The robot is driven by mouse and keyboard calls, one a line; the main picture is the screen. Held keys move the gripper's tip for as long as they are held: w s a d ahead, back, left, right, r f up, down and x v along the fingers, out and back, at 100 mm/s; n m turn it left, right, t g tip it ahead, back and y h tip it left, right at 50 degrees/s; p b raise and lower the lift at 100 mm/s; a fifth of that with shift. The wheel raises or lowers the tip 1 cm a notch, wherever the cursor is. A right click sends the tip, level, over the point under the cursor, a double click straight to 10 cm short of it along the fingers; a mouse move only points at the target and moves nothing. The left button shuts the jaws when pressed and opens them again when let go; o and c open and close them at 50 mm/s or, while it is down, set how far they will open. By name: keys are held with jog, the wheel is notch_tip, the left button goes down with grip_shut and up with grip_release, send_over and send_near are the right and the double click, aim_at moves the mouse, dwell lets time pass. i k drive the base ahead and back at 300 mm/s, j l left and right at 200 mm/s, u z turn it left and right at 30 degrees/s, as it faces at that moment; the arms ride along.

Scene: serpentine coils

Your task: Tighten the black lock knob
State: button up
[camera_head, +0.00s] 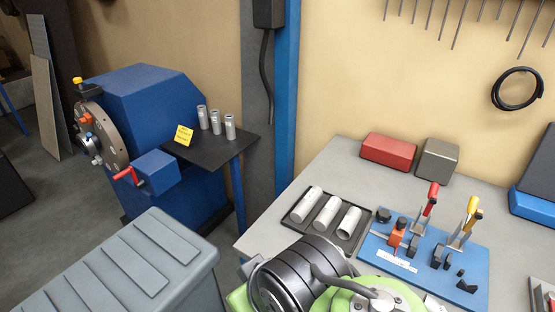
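A blue fixture plate (415,262) lies on the grey bench at the right. A small black round knob (384,214) shows at its back left corner, beside an orange block (396,236). It may be the lock knob, but I cannot tell for sure, nor how tight it is. Several other small black parts (437,256) stand on the plate. A red-handled clamp (430,200) and a yellow-handled clamp (470,215) rise from it with handles up. My arm's black and green links fill the bottom middle. My gripper is not in view.
A black tray (362,238) with three pale tubes lies left of the plate. Red (388,151) and grey (438,160) boxes stand behind. A blue machine (150,95) with a red crank (128,176) and side shelf (228,146) stands left, behind a grey ribbed bin (130,260).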

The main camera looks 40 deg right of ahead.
aim_at(384, 215)
jog(key=z, duration=2.4)
